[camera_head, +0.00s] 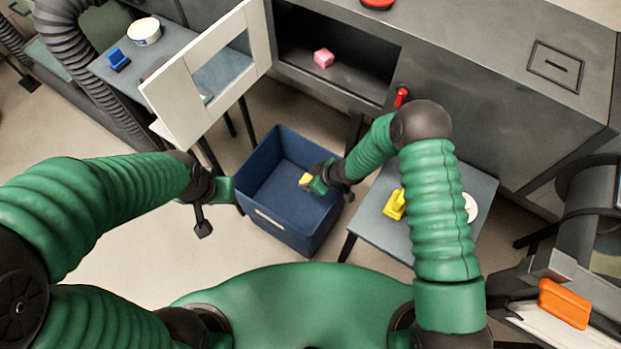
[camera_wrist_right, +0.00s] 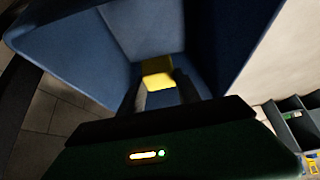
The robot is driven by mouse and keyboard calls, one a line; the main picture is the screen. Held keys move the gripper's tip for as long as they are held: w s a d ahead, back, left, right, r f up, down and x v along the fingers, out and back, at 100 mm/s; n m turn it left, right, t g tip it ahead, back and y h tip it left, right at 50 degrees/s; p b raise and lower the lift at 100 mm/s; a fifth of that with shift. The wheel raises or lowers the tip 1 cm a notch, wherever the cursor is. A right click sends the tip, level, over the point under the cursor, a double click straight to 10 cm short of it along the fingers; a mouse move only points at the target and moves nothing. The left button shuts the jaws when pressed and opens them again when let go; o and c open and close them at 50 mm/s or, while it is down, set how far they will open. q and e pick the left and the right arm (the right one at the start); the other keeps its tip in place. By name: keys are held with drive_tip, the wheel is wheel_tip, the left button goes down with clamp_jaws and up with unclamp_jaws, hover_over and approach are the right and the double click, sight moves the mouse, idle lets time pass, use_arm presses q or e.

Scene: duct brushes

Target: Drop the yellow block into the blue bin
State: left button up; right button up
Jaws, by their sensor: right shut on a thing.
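The blue bin (camera_head: 262,190) stands on the floor in front of me, open at the top. My right gripper (camera_head: 306,181) is over the bin's opening and is shut on the yellow block (camera_head: 305,179). In the right wrist view the yellow block (camera_wrist_right: 157,73) sits between the two dark fingertips (camera_wrist_right: 158,84), with the blue bin walls (camera_wrist_right: 215,40) around and behind it. My left gripper (camera_head: 203,222) is at the bin's left side; whether its jaws are open is unclear.
A cabinet with an open white door (camera_head: 185,90) holds a pink cube (camera_head: 323,58). A small table (camera_head: 372,222) right of the bin carries a yellow object (camera_head: 395,205) and a white round thing (camera_head: 470,207). An orange object (camera_head: 564,303) lies at far right.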

drive_tip(key=shift+a+f, duration=0.3)
drive_tip(key=shift+f, duration=0.3)
drive_tip(key=shift+d+r, duration=0.1)
drive_tip(key=shift+d, duration=0.15)
drive_tip(key=o, duration=1.3)
drive_tip(key=shift+d, duration=0.15)
drive_tip(key=shift+c, duration=0.2)
drive_tip(key=shift+o, duration=0.7)
use_arm(q)
drive_tip(key=shift+a+f, duration=0.2)
drive_tip(key=shift+f, duration=0.3)
use_arm(e)
drive_tip(key=shift+a, duration=0.2)
